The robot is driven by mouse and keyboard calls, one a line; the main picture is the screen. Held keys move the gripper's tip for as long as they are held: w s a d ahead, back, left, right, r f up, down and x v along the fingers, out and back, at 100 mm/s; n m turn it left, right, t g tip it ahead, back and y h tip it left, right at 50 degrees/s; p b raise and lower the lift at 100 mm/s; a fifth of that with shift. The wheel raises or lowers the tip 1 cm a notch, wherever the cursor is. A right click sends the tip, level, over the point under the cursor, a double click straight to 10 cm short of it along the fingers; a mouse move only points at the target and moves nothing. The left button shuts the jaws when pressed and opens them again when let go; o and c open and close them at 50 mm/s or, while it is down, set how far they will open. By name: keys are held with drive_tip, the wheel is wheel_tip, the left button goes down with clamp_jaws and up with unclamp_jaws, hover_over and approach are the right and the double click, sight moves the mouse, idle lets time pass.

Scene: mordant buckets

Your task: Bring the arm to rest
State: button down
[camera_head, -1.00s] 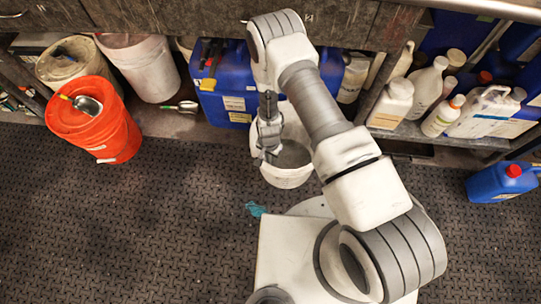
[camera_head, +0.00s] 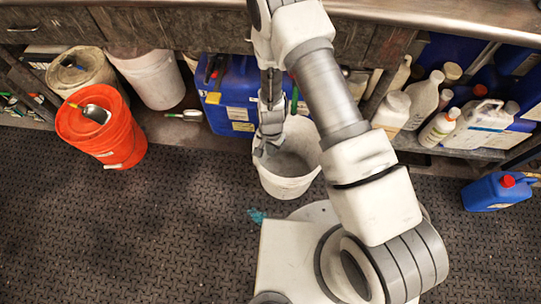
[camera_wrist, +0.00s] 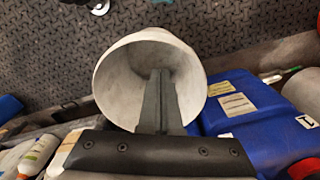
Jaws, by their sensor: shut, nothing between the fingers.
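My gripper (camera_head: 262,150) points down at the left part of the white bucket (camera_head: 290,187) on the floor, in the head view. Its two fingers are together with nothing between them. In the wrist view the shut fingers (camera_wrist: 160,75) show in front of the open mouth of the white bucket (camera_wrist: 112,75). I cannot tell whether the fingertips are above the rim or inside. My arm runs from my base up and over the bucket's right side. It hides part of the shelf behind.
An orange bucket (camera_head: 118,140) with a metal scoop (camera_head: 96,114) on top stands left. A blue container (camera_head: 238,95) is behind the white bucket. Bottles (camera_head: 424,98) fill the right shelf. A blue jug (camera_head: 492,192) stands on the floor at right. The left floor is open.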

drive_tip(key=shift+r+p, duration=0.3)
drive_tip(key=shift+r, duration=1.45)
drive_tip(key=w+d+r+n+t, duration=0.1)
drive_tip(key=w+d+r, duration=0.1)
drive_tip(key=r, duration=0.7)
drive_tip(key=w+d+r+n+y, duration=0.1)
drive_tip(key=d+r, duration=0.1)
drive_tip(key=r, duration=0.8)
drive_tip(key=w+d+r+t, duration=0.1)
drive_tip(key=w+d+r, duration=0.1)
drive_tip(key=r, duration=0.7)
drive_tip(key=s+d+r+n+t, duration=0.1)
drive_tip(key=s+d+r, duration=0.25)
drive_tip(key=r, duration=0.35)
drive_tip(key=s+d+r+n+t, duration=0.1)
drive_tip(key=s+d+r, duration=0.25)
drive_tip(key=r, duration=0.35)
drive_tip(key=s+d+r+n+t+h, duration=0.1)
drive_tip(key=s+d+r, duration=0.2)
drive_tip(key=s, duration=0.3)
drive_tip(key=s+d+r+t, duration=0.1)
drive_tip(key=s+d+r, duration=0.1)
drive_tip(key=s+r, duration=0.25)
wheel_tip(320, 180, up, 17)
drive_tip(key=p, duration=1.8)
drive_tip(key=shift+s, duration=0.25)
